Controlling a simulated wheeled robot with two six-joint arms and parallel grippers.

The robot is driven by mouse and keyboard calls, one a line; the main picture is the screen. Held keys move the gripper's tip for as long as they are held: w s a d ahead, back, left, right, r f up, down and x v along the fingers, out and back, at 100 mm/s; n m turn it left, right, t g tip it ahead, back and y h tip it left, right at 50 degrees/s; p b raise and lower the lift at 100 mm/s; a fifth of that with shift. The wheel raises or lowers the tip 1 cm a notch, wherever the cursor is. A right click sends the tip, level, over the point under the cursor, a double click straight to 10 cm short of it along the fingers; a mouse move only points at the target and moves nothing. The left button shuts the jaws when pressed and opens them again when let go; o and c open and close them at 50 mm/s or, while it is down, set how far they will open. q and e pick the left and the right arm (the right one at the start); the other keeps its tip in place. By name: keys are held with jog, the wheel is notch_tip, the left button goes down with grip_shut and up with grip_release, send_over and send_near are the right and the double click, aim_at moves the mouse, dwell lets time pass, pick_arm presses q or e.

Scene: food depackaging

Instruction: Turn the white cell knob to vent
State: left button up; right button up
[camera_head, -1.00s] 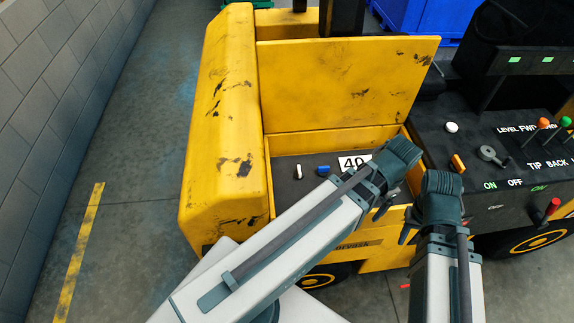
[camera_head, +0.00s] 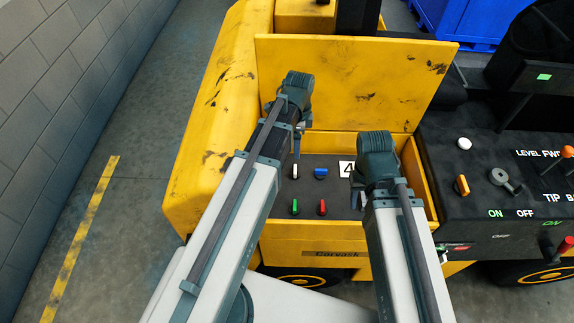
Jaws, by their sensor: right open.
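The white cell knob (camera_head: 295,171) stands on the dark panel inside the yellow compartment, at the panel's upper left. My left gripper (camera_head: 299,143) hangs just above and beyond it in the picture, its fingers seen small and from above; I cannot tell whether they are apart, and I see no contact with the knob. My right gripper (camera_head: 359,196) is open and empty over the right part of the panel, beside the white number label (camera_head: 346,169), which it partly hides.
A blue knob (camera_head: 320,173), a green knob (camera_head: 294,207) and a red knob (camera_head: 322,207) sit close by. The raised yellow lid (camera_head: 350,80) stands behind the panel. A black console (camera_head: 480,160) with levers lies to the right.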

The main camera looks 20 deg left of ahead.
aim_at(295, 169)
pick_arm(q)
jog(key=shift+a+f, duration=0.1)
jog(key=shift+a, duration=0.05)
pick_arm(e)
jog(key=shift+f, duration=0.1)
pick_arm(q)
notch_tip(295, 169, down, 14)
jog(key=b, duration=1.4)
pick_arm(e)
notch_tip(295, 169, down, 14)
jog(key=shift+r, duration=0.15)
pick_arm(q)
jog(key=shift+r, duration=0.2)
pick_arm(e)
jog(key=shift+r, duration=0.1)
pick_arm(q)
grip_shut()
